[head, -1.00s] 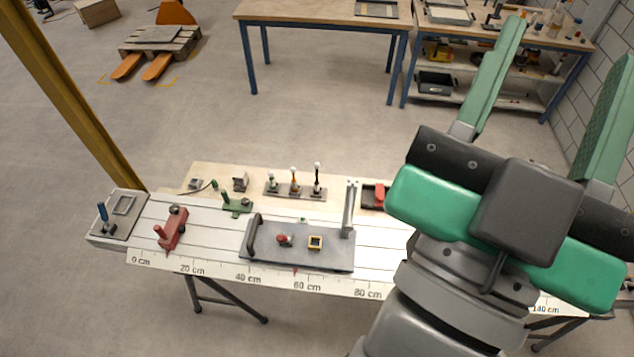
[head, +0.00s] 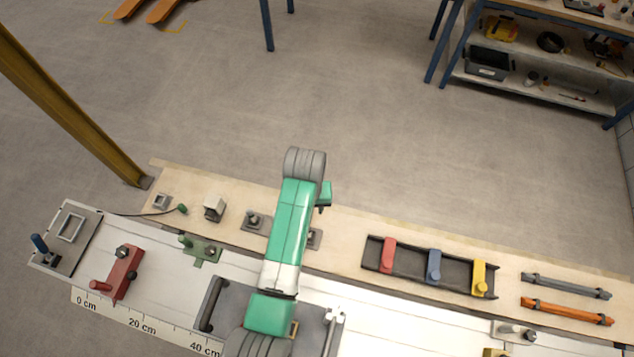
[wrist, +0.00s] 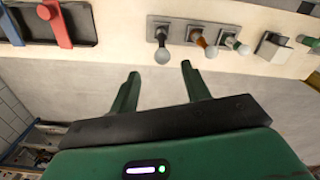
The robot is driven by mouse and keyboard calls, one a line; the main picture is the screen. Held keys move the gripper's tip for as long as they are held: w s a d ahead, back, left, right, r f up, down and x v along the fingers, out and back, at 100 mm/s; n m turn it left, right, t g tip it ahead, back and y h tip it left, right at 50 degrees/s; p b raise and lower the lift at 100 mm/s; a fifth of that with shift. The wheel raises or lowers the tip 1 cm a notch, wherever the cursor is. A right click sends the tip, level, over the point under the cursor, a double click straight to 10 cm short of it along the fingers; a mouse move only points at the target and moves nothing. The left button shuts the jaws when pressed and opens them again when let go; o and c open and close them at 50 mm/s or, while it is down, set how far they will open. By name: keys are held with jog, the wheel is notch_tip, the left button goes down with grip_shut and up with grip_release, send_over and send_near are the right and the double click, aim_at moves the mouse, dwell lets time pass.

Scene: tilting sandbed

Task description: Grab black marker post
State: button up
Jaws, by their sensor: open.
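In the wrist view, the black marker post (wrist: 161,36) is the leftmost of three short posts and has a pale round top. It stands beyond my open gripper (wrist: 158,70), nearly in line with the gap between the two green fingers. Nothing is between the fingers, and they look apart from the post. An orange post (wrist: 197,37) and a green post (wrist: 229,40) with pale tops stand to its right.
A dark tray with red (head: 388,256), blue (head: 434,266) and yellow (head: 480,279) pieces lies right of the arm. A grey block (head: 214,209) stands left of the posts. A grey plate with a handle (head: 211,304) lies in front. Grey and orange bars (head: 566,311) lie farther right.

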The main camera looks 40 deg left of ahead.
jog(key=shift+s+d+f, duration=0.1)
jog(key=shift+s+d, duration=0.05)
jog(key=shift+s, duration=0.05)
notch_tip(320, 180, down, 2)
jog(key=shift+s+d, duration=0.1)
jog(key=shift+s, duration=0.05)
jog(key=shift+a+f, duration=0.15)
jog(key=shift+f, duration=1.25)
jog(key=shift+a+f, duration=0.1)
jog(key=shift+f, duration=1.25)
grip_shut()
